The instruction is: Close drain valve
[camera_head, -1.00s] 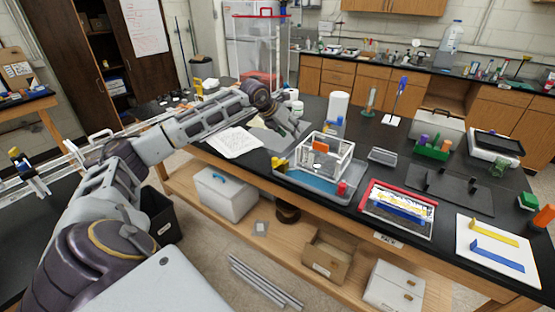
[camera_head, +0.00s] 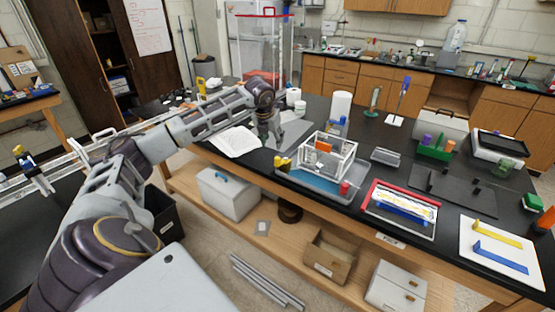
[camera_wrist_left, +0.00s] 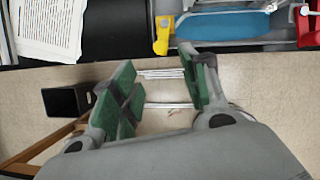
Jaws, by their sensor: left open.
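A grey tray (camera_head: 318,184) with a blue floor and a clear box (camera_head: 330,150) stands on the black bench. A yellow fitting (camera_head: 283,162) is at its left end and a red fitting (camera_head: 344,188) at its front right corner. I cannot tell which is the drain valve or how it is set. The left wrist view shows the yellow fitting (camera_wrist_left: 162,36) and the red one (camera_wrist_left: 308,26) at the top. My left gripper (camera_head: 274,142) points down, left of the yellow fitting. Its green pads (camera_wrist_left: 160,92) are apart and empty. My right gripper is out of sight.
Papers (camera_head: 236,141) lie left of my gripper. A white cylinder (camera_head: 341,106) stands behind the clear box. A red-edged tray (camera_head: 402,208) is to the right. The bench's front edge is close; a lower shelf holds boxes.

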